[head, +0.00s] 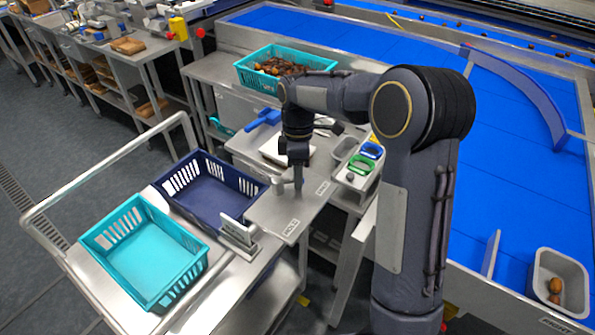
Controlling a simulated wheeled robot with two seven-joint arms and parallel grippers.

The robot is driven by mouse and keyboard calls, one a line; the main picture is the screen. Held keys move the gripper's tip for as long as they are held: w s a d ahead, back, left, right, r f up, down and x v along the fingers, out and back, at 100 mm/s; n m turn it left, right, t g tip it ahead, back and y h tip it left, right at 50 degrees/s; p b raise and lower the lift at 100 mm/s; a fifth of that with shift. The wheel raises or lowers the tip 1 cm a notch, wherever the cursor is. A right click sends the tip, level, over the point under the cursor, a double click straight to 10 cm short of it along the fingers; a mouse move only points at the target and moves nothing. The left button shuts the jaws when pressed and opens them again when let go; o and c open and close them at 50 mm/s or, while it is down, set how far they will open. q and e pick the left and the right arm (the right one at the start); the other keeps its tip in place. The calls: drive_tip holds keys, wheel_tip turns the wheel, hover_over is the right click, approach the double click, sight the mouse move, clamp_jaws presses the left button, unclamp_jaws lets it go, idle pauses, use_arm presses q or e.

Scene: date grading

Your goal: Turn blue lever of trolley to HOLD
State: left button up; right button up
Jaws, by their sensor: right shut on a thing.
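The trolley (170,290) stands left of centre, with a metal plate (272,218) at its right end. One HOLD label (292,227) is on the plate's front part and another label (322,187) is near its right edge. My right gripper (298,184) points down over the plate and is shut on the lever, mostly hidden by the fingers. A small grey upright piece (278,187) stands just left of the fingers. I cannot make out the lever's blue colour or its exact angle. My left gripper is out of view.
A teal crate (118,225) and a dark blue crate (180,163), both empty, sit on the trolley. A grey upright holder (238,232) is beside them. Behind is a bench with a blue tool (265,118) and a teal crate of dates (250,80). A blue conveyor (510,130) lies right.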

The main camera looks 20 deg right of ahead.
drive_tip(key=m, duration=0.1)
drive_tip(key=s+m, duration=0.1)
drive_tip(key=m, duration=0.2)
drive_tip(key=shift+s+a+t+y, duration=0.3)
drive_tip(key=shift+s+a, duration=0.1)
drive_tip(key=m, duration=0.2)
drive_tip(key=s+a+m, duration=0.1)
drive_tip(key=m, duration=0.1)
drive_tip(key=a+m, duration=0.1)
drive_tip(key=shift+s+m+t+y+b, duration=0.25)
drive_tip(key=shift+m+t+y+b, duration=0.05)
drive_tip(key=shift+m+t+b, duration=0.1)
drive_tip(key=m, duration=0.1)
drive_tip(key=a+m, duration=0.1)
drive_tip(key=m, duration=0.1)
drive_tip(key=a+m+t, duration=0.1)
drive_tip(key=m, duration=0.1)
drive_tip(key=shift+s+a, duration=0.1)
drive_tip(key=shift+s, duration=0.15)
drive_tip(key=shift+w+a+m+t, duration=0.15)
drive_tip(key=shift+a+m, duration=0.15)
drive_tip(key=shift+m, duration=0.45)
drive_tip(key=shift+s+a+m+t, duration=0.15)
drive_tip(key=shift+a+m, duration=0.15)
drive_tip(key=shift+m, duration=0.45)
drive_tip(key=shift+w, duration=0.15)
drive_tip(key=o, duration=1)
drive_tip(key=v, duration=0.7)
drive_tip(key=shift+r, duration=0.45)
